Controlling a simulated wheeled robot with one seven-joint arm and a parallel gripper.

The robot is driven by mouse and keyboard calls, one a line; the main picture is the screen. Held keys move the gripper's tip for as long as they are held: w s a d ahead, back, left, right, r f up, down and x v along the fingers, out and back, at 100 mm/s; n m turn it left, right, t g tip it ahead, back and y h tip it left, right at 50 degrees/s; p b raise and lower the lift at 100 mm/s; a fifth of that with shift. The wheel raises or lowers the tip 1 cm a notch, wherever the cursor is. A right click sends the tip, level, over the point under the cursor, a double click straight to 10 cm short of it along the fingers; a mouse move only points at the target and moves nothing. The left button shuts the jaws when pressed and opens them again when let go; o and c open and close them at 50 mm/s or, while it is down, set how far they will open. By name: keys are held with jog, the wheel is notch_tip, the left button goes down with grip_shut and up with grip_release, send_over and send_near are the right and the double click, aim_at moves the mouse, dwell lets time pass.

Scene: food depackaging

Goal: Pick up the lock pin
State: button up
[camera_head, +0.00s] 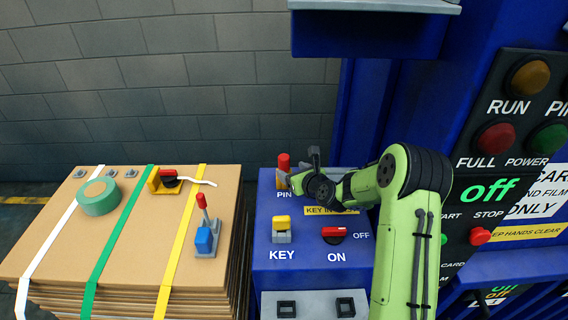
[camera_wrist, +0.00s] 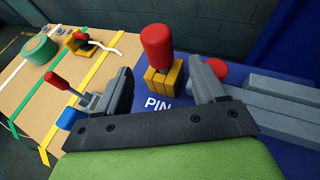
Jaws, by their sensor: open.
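The lock pin (camera_wrist: 158,50) has a thick red cap and stands upright in a yellow block above the PIN label in the wrist view. In the head view the red pin (camera_head: 284,162) shows at the back left of the blue panel, partly hidden by my gripper. My gripper (camera_wrist: 166,82) is open, with one dark finger on each side of the pin and its yellow block. Both fingers look apart from the pin, and nothing is held. In the head view my gripper (camera_head: 302,172) is beside the pin, on its right.
The blue panel (camera_head: 263,262) carries a yellow KEY piece (camera_head: 281,224) and a red ON/OFF switch (camera_head: 334,233). Grey bars (camera_wrist: 278,95) lie right of the pin. At left, a cardboard stack (camera_head: 135,225) bears green tape (camera_head: 98,197), a yellow-red tool (camera_head: 165,180) and a red-handled lever (camera_head: 205,228).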

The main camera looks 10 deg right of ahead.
aim_at(282, 164)
jog(key=p+x, duration=0.1)
jog(key=x, duration=0.7)
jog(key=shift+w+a, duration=0.1)
jog(key=shift+w, duration=0.15)
jog(key=shift+s, duration=0.15)
